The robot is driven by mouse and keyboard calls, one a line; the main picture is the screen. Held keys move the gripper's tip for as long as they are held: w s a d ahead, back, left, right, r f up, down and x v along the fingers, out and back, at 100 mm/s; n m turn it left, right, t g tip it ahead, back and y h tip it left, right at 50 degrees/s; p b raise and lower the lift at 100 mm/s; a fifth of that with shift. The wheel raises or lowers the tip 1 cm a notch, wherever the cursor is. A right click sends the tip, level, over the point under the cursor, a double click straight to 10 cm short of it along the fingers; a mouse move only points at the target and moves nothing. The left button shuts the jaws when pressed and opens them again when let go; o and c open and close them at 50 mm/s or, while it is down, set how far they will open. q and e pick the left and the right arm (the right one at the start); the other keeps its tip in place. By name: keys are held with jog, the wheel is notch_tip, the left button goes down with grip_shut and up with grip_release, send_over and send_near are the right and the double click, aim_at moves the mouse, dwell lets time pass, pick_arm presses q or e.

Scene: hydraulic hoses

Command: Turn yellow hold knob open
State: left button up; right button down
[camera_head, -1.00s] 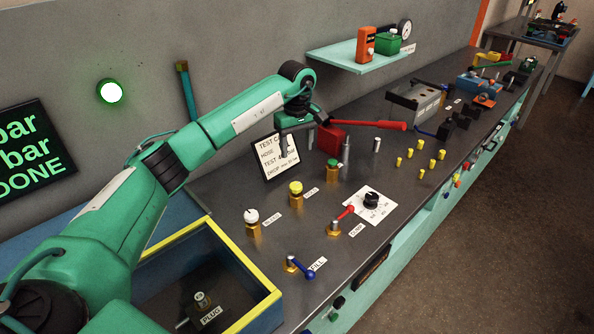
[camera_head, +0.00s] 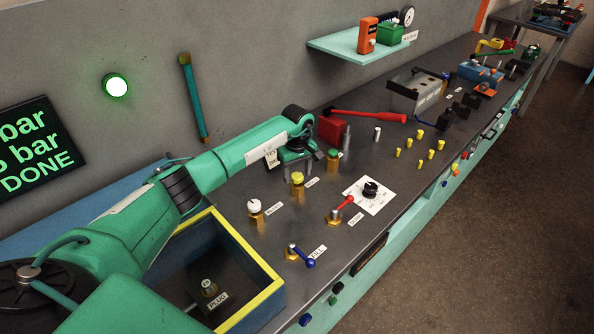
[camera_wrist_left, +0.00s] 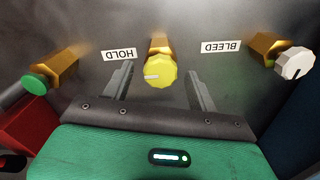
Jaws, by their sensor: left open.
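The yellow hold knob (camera_head: 297,179) stands on a brass valve body on the dark bench top, between the white bleed knob (camera_head: 254,206) and a green knob (camera_head: 333,154). My left gripper (camera_head: 298,170) is right at the yellow knob, pointing down. In the left wrist view the yellow knob (camera_wrist_left: 160,73) appears between the two spread fingers, with visible gaps on both sides. A pale mark shows on its face. The HOLD label (camera_wrist_left: 118,54) is beside it. The left gripper is open and empty. My right gripper is in neither view.
A red-handled lever (camera_head: 345,203) and a blue-handled lever (camera_head: 301,256) stand nearer the bench front. A yellow-rimmed bin (camera_head: 262,300) is at the lower left. A red block (camera_head: 331,130) with a long red handle stands behind. A dial (camera_head: 370,189) is to the right.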

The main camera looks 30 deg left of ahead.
pick_arm(q)
jog(key=shift+c, duration=0.7)
jog(key=c, duration=0.9)
jog(key=shift+o, duration=0.2)
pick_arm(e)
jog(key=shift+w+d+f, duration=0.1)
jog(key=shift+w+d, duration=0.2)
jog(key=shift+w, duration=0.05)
